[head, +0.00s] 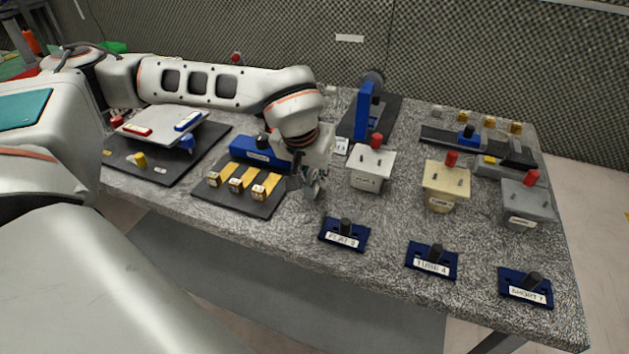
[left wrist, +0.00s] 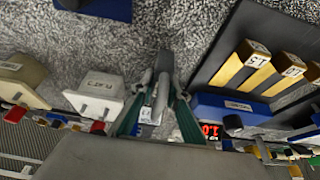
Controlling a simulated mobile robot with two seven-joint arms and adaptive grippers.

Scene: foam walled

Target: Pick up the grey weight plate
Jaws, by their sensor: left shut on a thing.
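My left gripper (head: 313,187) hangs over the granite table, between the mat with yellow strips and the white block. In the left wrist view its fingers (left wrist: 160,88) are closed on a narrow grey piece, which I take to be the grey weight plate (left wrist: 165,63), seen edge-on. Its full shape is hidden, and in the head view it is too small to tell from the fingertips. I cannot tell whether it touches the table. My right gripper is not in view.
A white block (head: 369,169), a cream block (head: 446,181) and a grey block (head: 527,201) stand to the right. Labelled navy plates (head: 344,236) line the front edge. The black mat (head: 238,198) lies left; a blue stand (head: 363,110) with a grey disc is behind.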

